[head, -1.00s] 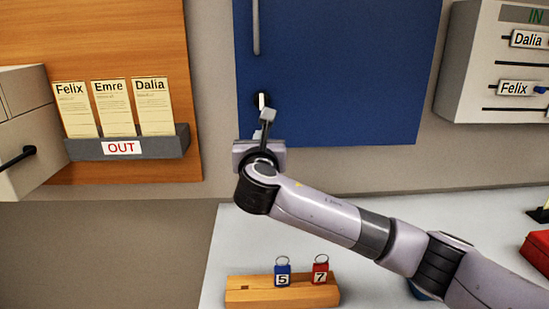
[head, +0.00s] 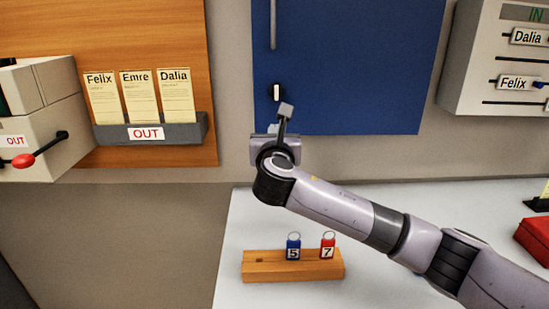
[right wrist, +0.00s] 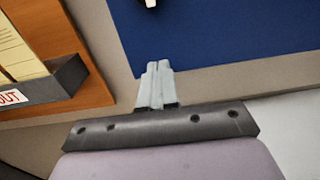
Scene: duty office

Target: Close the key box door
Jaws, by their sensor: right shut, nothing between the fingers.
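The key box door (head: 350,70) is the blue panel at the top centre of the head view. A long grey handle (head: 272,24) and a small black lock with a pale key or knob (head: 276,92) are on its left side. The door looks flush with the box, though its top is cut off. My right gripper (head: 285,112) is shut and empty, just below the lock. In the right wrist view its fingers (right wrist: 157,70) are together, with the blue door beyond. I cannot tell whether they touch it. My left gripper is not in view.
A pale counter (head: 400,215) below carries a wooden block (head: 262,270) with blue tag 5 and red tag 7. A white IN board (head: 470,60) and red box (head: 535,238) are right.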

